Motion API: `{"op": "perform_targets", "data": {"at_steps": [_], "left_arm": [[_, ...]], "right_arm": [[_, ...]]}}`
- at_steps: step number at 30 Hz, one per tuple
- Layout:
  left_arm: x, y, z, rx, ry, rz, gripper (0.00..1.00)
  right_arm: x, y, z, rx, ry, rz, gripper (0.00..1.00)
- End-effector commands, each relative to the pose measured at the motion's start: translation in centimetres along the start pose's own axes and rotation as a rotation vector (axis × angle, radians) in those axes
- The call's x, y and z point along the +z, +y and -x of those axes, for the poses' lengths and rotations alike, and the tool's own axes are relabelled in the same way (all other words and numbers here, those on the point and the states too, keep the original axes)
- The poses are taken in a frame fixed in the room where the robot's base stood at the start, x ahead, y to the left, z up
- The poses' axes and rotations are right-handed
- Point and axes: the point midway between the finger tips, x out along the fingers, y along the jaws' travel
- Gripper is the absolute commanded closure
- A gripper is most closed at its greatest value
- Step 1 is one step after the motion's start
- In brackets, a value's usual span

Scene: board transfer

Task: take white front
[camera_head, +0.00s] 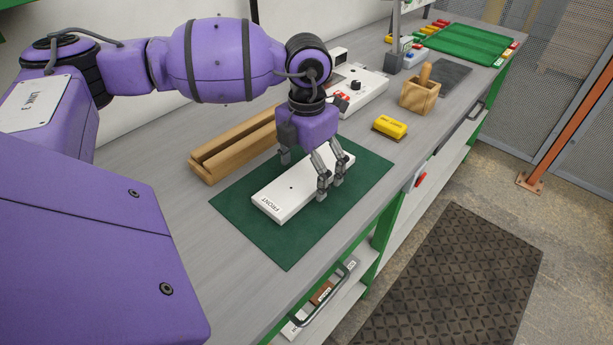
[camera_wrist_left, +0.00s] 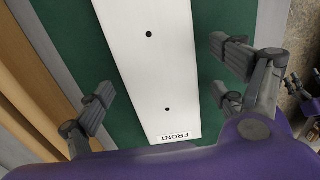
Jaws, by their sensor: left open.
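The white board (camera_head: 283,194), labelled FRONT at its near end, lies on the dark green mat (camera_head: 285,248). My left gripper (camera_head: 312,180) is over the board, its fingers pointing down, open and not holding it. In the left wrist view the board (camera_wrist_left: 150,65) runs between the spread fingers (camera_wrist_left: 165,95), with the FRONT label at the bottom and two dark holes along it. Green mat shows on both sides of the board, between it and the fingers. The far part of the board is partly hidden behind the gripper in the head view.
Wooden bars (camera_head: 232,150) lie left of the mat. A yellow block (camera_head: 390,127), a wooden holder (camera_head: 420,95) and a white box with a knob (camera_head: 358,88) stand beyond it. A green board (camera_head: 468,43) lies at the far end. The bench's front edge is to the right.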

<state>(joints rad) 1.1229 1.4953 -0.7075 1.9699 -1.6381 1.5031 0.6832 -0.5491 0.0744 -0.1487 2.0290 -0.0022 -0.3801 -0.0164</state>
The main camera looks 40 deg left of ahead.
Motion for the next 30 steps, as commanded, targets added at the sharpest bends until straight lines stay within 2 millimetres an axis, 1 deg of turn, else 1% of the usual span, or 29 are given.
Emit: {"op": "perform_targets", "data": {"at_steps": [5, 6, 18, 19, 20, 26, 30], "left_arm": [[0.03, 0.02, -0.01, 0.000, -0.001, 0.000, 0.12], [0.03, 0.02, 0.00, 0.000, -0.001, 0.000, 0.14], [0.04, 0.04, 0.04, 0.001, -0.001, 0.001, 0.67], [0.07, 0.04, 0.09, 0.001, -0.002, 0.001, 0.68], [0.07, 0.04, 0.09, 0.001, -0.002, 0.001, 0.73], [0.08, 0.04, 0.18, 0.001, -0.002, 0.001, 0.73], [0.15, 0.05, 0.93, 0.001, -0.004, 0.001, 0.73]], "right_arm": [[-0.17, -0.09, -0.09, -0.002, 0.003, 0.000, 0.30], [-0.17, -0.10, -0.09, -0.002, 0.003, 0.000, 0.30], [-0.20, -0.16, -0.10, -0.002, 0.004, -0.001, 0.30], [-0.19, -0.16, -0.10, -0.002, 0.004, -0.001, 0.30], [-0.20, -0.16, -0.10, -0.002, 0.004, -0.001, 0.30], [-0.20, -0.17, -0.10, -0.003, 0.004, -0.001, 0.30], [-0.19, -0.18, -0.11, -0.003, 0.004, -0.001, 0.30]]}}
